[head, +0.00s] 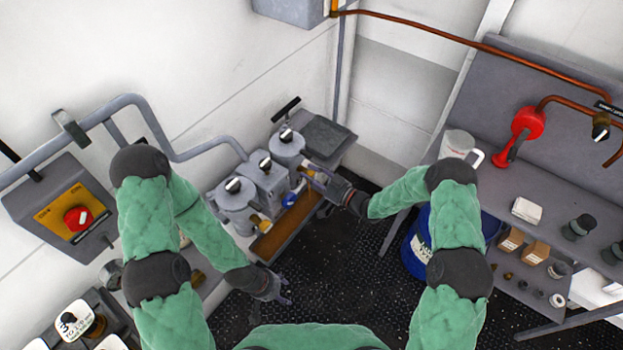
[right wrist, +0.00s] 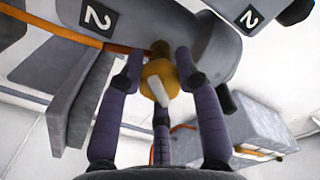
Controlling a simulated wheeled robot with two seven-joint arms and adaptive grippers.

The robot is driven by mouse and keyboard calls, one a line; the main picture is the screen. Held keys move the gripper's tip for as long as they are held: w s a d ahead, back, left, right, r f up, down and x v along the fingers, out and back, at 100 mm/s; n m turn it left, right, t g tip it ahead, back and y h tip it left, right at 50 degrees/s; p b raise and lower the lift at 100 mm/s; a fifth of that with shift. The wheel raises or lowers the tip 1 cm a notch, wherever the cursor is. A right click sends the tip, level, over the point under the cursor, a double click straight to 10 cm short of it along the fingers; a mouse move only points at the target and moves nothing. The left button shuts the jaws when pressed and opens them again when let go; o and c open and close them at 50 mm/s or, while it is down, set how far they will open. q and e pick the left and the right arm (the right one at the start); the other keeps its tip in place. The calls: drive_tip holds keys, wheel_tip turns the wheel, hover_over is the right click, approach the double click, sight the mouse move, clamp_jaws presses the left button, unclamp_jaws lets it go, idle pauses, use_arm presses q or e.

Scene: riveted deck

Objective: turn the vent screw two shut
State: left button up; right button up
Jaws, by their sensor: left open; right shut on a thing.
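Vent screw two is a brass screw (right wrist: 158,78) with a pale tab, under a grey housing marked 2 (right wrist: 205,38) in the right wrist view. My right gripper (right wrist: 160,72) has its dark fingers closed around this screw. In the head view my right gripper (head: 317,174) reaches in from the right to the side of the grey filter housings (head: 266,178), where the screw is mostly hidden by the fingers. My left gripper (head: 272,288) is open and empty, low in front of the brown tray.
A brown-bottomed tray (head: 284,232) lies below the housings, with a blue knob (head: 290,199) above it. A red-knobbed switch box (head: 76,217) is at left. A blue drum (head: 416,250) and a shelf of small parts (head: 520,235) are at right. The dark floor between is clear.

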drive_tip(key=m+b, duration=0.1)
drive_tip(key=m, duration=0.3)
drive_tip(key=shift+w+r+m, duration=0.1)
drive_tip(key=shift+w+m, duration=0.05)
drive_tip(key=shift+m, duration=0.15)
drive_tip(key=m+b, duration=0.1)
drive_tip(key=m, duration=0.4)
drive_tip(key=shift+d+r+m, duration=0.1)
drive_tip(key=shift+d+m, duration=0.05)
drive_tip(key=shift+m, duration=0.15)
drive_tip(key=shift+w, duration=0.1)
drive_tip(key=o, duration=1.2)
drive_tip(key=shift+c, duration=0.2)
drive_tip(key=v, duration=1.2)
